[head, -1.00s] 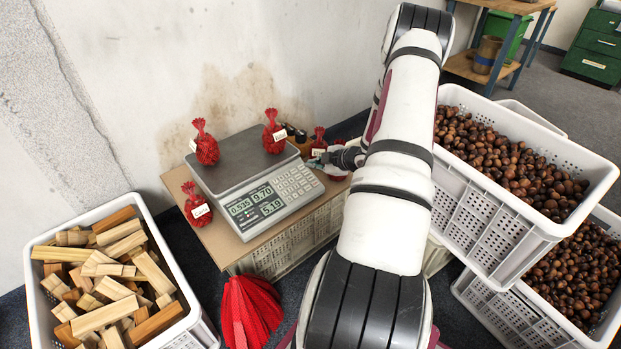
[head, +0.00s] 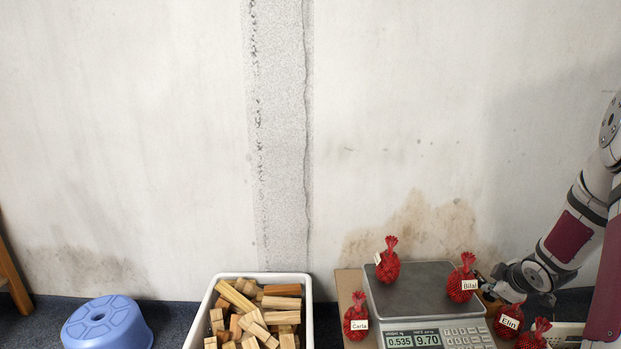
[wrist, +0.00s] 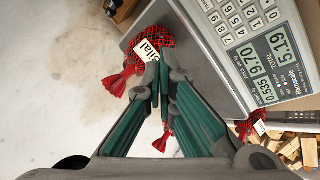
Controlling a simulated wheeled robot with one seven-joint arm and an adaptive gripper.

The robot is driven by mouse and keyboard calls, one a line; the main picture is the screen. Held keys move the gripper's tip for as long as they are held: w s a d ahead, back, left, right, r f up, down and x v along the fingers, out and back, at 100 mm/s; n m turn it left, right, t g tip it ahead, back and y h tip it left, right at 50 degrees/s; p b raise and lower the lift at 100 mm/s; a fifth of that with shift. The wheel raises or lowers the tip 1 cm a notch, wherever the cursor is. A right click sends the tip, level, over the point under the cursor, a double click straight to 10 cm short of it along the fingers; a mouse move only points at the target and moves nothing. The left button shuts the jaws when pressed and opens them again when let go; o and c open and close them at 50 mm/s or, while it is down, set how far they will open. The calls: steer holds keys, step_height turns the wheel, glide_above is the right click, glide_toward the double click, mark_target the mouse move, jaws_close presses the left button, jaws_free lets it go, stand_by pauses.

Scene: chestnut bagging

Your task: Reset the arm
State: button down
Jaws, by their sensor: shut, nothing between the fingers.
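My gripper shows in the wrist view (wrist: 158,72), its green fingers shut with nothing between them. The fingertips are close to a red net bag of chestnuts labelled Bilal (wrist: 150,50); I cannot tell whether they touch it. In the head view my arm comes in from the right and its end is beside the scale (head: 410,285), with the fingers largely hidden behind bags. The Bilal bag (head: 463,282) and another red bag (head: 389,265) stand on the scale. Carla's bag (head: 356,320) stands left of it, and Elin's (head: 509,320) and another bag (head: 534,336) right of it.
The scale stands on a board (head: 347,285) close to the stained wall (head: 420,120). A white crate of wood blocks (head: 307,315) is on the floor to its left. A blue stool (head: 108,323) stands farther left. The air above the scale is clear.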

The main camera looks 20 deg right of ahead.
steer(key=s+a+r+m+g+h, duration=0.15)
steer(key=s+a+r, duration=0.25)
steer(key=a+r, duration=0.55)
steer(key=s+a+r+m+g+y, duration=0.1)
steer(key=s+a+r+m+g, duration=0.2)
steer(key=a+r, duration=0.7)
steer(key=s+a+r+m+g+y, duration=0.2)
steer(key=s+a+m+g+y, duration=0.15)
steer(key=s+a, duration=2.1)
step_height(320, 180, up, 34)
steer(key=d+n+t+p, duration=0.1)
steer(key=t+p, duration=0.4)
steer(key=p, duration=2.8)
steer(key=shift+s+d+r+y, duration=0.3)
steer(key=shift+s+d, duration=0.1)
steer(key=shift+d, duration=0.2)
